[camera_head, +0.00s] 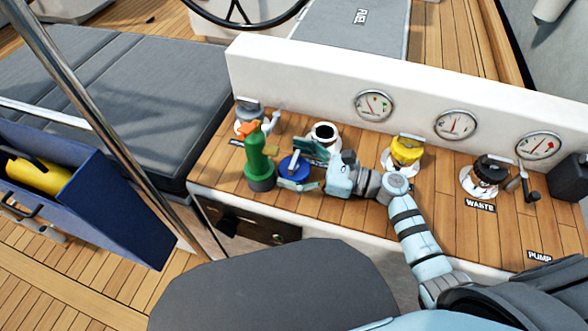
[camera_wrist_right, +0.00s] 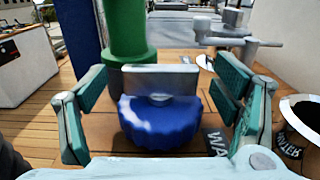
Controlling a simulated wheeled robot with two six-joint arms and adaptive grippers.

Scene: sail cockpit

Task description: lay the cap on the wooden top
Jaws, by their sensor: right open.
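The blue cap (camera_head: 292,166) has a ribbed rim and a grey bar handle on top. It sits upright and appears to rest on the wooden top (camera_head: 350,217), left of the middle. My right gripper (camera_head: 302,168) is around it with its fingers spread. In the right wrist view the cap (camera_wrist_right: 160,123) stands between the two teal fingers, with a gap on each side. Its contact with the wood is partly hidden. My left gripper is not in view.
A green bottle (camera_head: 259,165) with an orange top stands close left of the cap. An open deck filler (camera_head: 324,134) lies just behind. A yellow cap (camera_head: 407,149), a black cap (camera_head: 491,169) and a grey fitting (camera_head: 249,111) also stand on the top. A white gauge panel (camera_head: 420,110) bounds the back.

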